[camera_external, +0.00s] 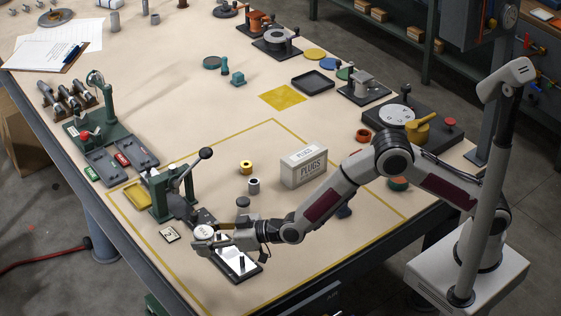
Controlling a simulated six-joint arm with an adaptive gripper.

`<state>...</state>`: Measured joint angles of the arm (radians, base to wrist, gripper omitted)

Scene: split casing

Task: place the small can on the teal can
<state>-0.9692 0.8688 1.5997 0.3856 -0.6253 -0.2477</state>
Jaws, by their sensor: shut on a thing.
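My gripper (210,238) is low over the front left of the marked work area, beside a green lever press. It is shut on a pale, round-topped thing (204,231); the fingers partly cover it, and I cannot tell for sure whether it is the small can. A small grey can (254,187) stands upright on the table to the upper right of my gripper, with a yellow can-like piece (246,167) behind it. A narrow teal upright piece (224,65) stands far back, apart from my gripper; I cannot tell whether it is the teal can.
A dark fixture with a bright plate and pegs (238,264) lies under and beside my gripper. The green lever press (175,193) stands close at its left. A PLUGS box (304,166) stands near my forearm. The table between the press and the yellow square (283,97) is mostly clear.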

